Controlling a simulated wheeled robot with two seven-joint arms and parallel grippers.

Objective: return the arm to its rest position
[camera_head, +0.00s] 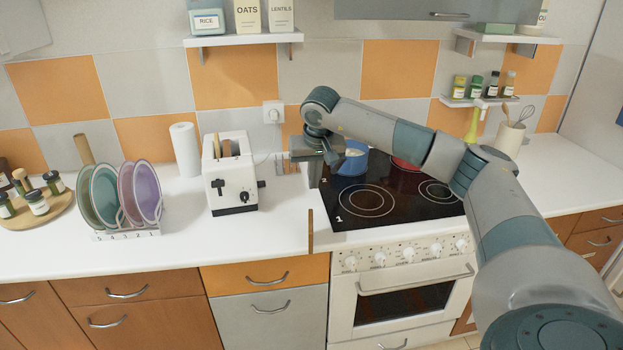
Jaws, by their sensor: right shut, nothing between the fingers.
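My right arm (500,215) comes in from the lower right and reaches across above the stove to the left. My right gripper (330,158) is at its end, near the left edge of the cooktop and in front of part of a blue pot. It is shut with nothing in it. The blue pot (353,160) stands on the back left of the black cooktop (395,200); the gripper hides part of it, and I cannot tell whether they touch. My left gripper is out of view.
A white toaster (231,180) with bread stands left of the gripper. A dish rack (128,233) with several plates, a paper roll (186,150) and a round tray (58,208) of jars are further left. Shelves (245,39) hang above. A utensil crock (510,140) stands right. The front left counter is clear.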

